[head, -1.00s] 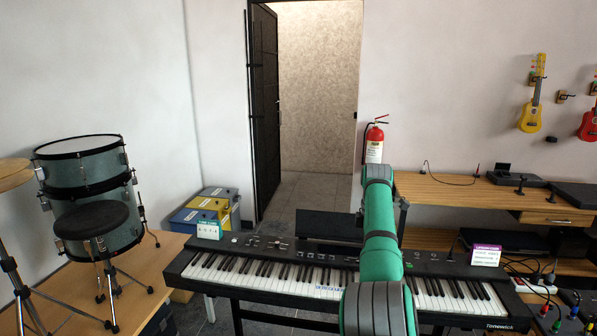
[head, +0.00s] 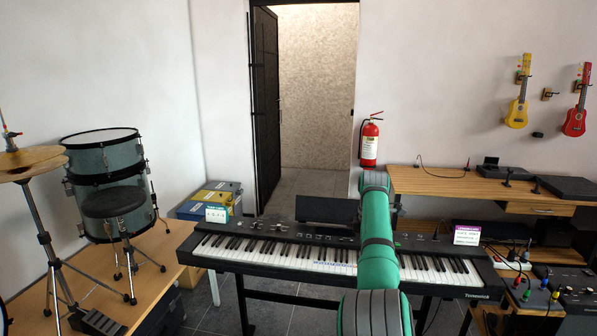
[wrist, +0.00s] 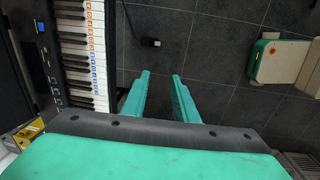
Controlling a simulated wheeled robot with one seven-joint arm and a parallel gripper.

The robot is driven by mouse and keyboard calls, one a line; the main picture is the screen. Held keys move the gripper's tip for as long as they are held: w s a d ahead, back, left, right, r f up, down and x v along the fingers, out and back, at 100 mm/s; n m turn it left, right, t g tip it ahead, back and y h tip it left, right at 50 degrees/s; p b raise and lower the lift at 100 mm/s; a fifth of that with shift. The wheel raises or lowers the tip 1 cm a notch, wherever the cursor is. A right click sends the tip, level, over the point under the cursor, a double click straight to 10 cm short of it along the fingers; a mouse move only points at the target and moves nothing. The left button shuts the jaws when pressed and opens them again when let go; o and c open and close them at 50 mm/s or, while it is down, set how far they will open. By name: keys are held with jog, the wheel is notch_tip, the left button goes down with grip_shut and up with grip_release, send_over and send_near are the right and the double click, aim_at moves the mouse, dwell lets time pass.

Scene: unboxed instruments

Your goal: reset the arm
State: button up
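My gripper (wrist: 160,95) shows in the wrist view as two green fingers standing apart, with bare dark floor tiles between them, so it is open and empty. In the head view my green arm (head: 377,245) reaches forward across the keyboard, and its far end and the gripper are hidden behind it. The black keyboard (head: 280,252) stands on its stand in front of me. In the wrist view the keyboard (wrist: 97,40) lies to the left of the fingers, with coloured labels on its keys.
A drum set (head: 108,180) stands on a wooden platform at left. A wooden desk (head: 430,183) and cabled devices (head: 545,290) are at right. A fire extinguisher (head: 369,142) hangs by the open doorway. The wrist view shows a cable plug (wrist: 152,43) on the floor.

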jog(key=a+f+m+t, duration=0.1)
jog(key=a+f, duration=0.3)
jog(key=f, duration=0.7)
jog(key=a+f+m+t, duration=0.1)
jog(key=a+f, duration=0.3)
jog(key=f, duration=0.6)
jog(key=a+f+m+t, duration=0.1)
jog(key=a+f, duration=0.2)
jog(key=f, duration=0.8)
jog(key=s+a+f+m+t+y, duration=0.1)
jog(key=s+a+f+m+t, duration=0.1)
jog(key=s+a+f, duration=0.5)
jog(key=s+a+f+m+t, duration=0.2)
jog(key=s+a+f, duration=0.1)
jog(key=s+f, duration=0.7)
jog(key=s+a+r+m+t, duration=0.1)
jog(key=s+r+m+t, duration=0.15)
jog(key=s, duration=1.15)
jog(key=s+a+r+m+t, duration=0.1)
jog(key=s+m, duration=0.2)
jog(key=s, duration=1.1)
jog(key=s+d+r+m+t, duration=0.1)
jog(key=s+r+t, duration=0.1)
jog(key=s+r, duration=0.7)
jog(key=s+d+r+m+t, duration=0.2)
jog(key=s+r, duration=0.8)
jog(key=r, duration=0.7)
jog(key=shift+r+h, duration=0.2)
jog(key=shift+h, duration=0.2)
